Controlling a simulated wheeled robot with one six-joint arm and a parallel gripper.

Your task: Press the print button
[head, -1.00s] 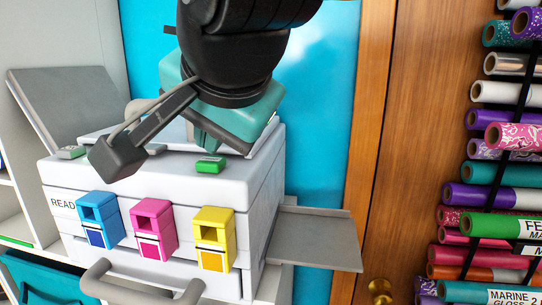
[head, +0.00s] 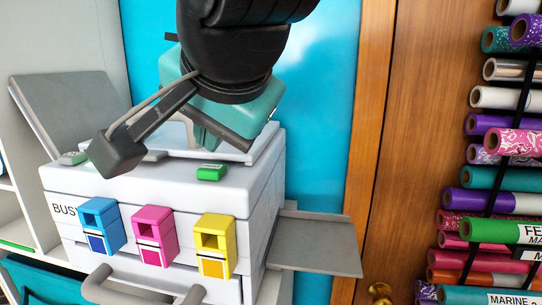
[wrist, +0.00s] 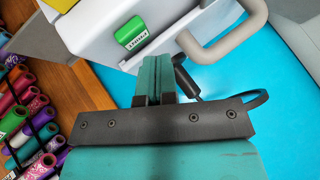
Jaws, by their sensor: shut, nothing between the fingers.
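The white printer (head: 150,190) stands in the middle of the head view, with a dark label on its front reading "BUS…", its end hidden by the blue cartridge. The green print button (head: 211,172) is on its top front edge. It also shows in the wrist view (wrist: 130,33), with lettering that appears upside down. My teal gripper (head: 206,139) is above and behind the button in the head view. In the wrist view its fingers (wrist: 153,73) are together and empty, apart from the button, with a visible gap.
Blue (head: 100,226), magenta (head: 154,236) and yellow (head: 215,246) cartridges stick out of the printer's front, above a grey handle (head: 140,293). A grey side tray (head: 318,245) juts right. A wooden door (head: 425,130) and a rack of vinyl rolls (head: 500,176) stand at the right.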

